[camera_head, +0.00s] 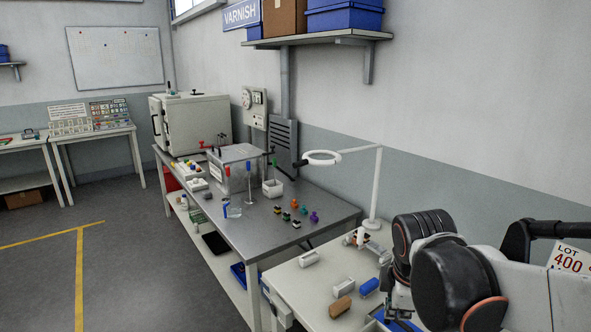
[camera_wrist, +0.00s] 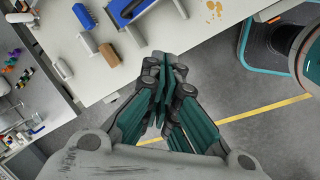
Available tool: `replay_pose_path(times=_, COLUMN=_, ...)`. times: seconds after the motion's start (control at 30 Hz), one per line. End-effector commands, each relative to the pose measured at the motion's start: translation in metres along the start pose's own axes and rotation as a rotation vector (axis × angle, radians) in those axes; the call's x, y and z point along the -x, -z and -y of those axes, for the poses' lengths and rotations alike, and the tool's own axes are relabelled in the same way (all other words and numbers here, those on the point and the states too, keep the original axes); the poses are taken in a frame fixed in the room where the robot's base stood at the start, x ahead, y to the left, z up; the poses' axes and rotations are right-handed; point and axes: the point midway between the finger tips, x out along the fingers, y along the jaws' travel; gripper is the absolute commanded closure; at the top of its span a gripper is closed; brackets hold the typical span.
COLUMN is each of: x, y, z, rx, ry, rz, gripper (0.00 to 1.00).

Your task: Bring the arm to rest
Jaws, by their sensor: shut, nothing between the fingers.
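My gripper (camera_wrist: 163,88) is shut in the wrist view, its fingers together with nothing between them. It hangs over the front edge of the white table (camera_wrist: 145,48), with the grey floor below. In the head view my arm (camera_head: 445,268) is folded at the lower right, in front of the white table (camera_head: 290,282). The gripper's fingertips are not clear there; they are partly hidden behind the arm and cut by the picture's lower edge.
The floor (camera_head: 120,270) at left is clear.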

Motion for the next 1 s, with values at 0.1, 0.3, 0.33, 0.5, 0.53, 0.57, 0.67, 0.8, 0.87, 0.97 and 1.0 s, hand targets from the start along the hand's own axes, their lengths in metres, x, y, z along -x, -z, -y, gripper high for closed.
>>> replay_pose_path(times=0.1, x=0.02, y=-0.005, z=0.021, rx=-0.262, ry=-0.047, rz=-0.04, gripper=1.0)
replay_pose_path(times=0.3, x=0.043, y=-0.011, z=0.052, rx=-0.711, ry=-0.104, rz=-0.132, gripper=1.0)
replay_pose_path(times=0.33, x=0.045, y=-0.011, z=0.057, rx=-0.778, ry=-0.11, rz=-0.149, gripper=1.0)
replay_pose_path(times=0.5, x=0.055, y=-0.014, z=0.081, rx=-1.115, ry=-0.127, rz=-0.24, gripper=1.0)
replay_pose_path(times=0.53, x=0.056, y=-0.014, z=0.084, rx=-1.162, ry=-0.128, rz=-0.254, gripper=1.0)
replay_pose_path(times=0.57, x=0.057, y=-0.014, z=0.086, rx=-1.205, ry=-0.127, rz=-0.267, gripper=1.0)
replay_pose_path(times=0.67, x=0.058, y=-0.015, z=0.093, rx=-1.312, ry=-0.127, rz=-0.3, gripper=1.0)
replay_pose_path(times=0.8, x=0.059, y=-0.015, z=0.096, rx=-1.376, ry=-0.124, rz=-0.319, gripper=1.0)
replay_pose_path(times=0.87, x=0.059, y=-0.015, z=0.096, rx=-1.376, ry=-0.124, rz=-0.319, gripper=1.0)
replay_pose_path(times=0.97, x=0.059, y=-0.015, z=0.096, rx=-1.376, ry=-0.124, rz=-0.319, gripper=1.0)
replay_pose_path(times=1.0, x=0.059, y=-0.015, z=0.096, rx=-1.376, ry=-0.124, rz=-0.319, gripper=1.0)
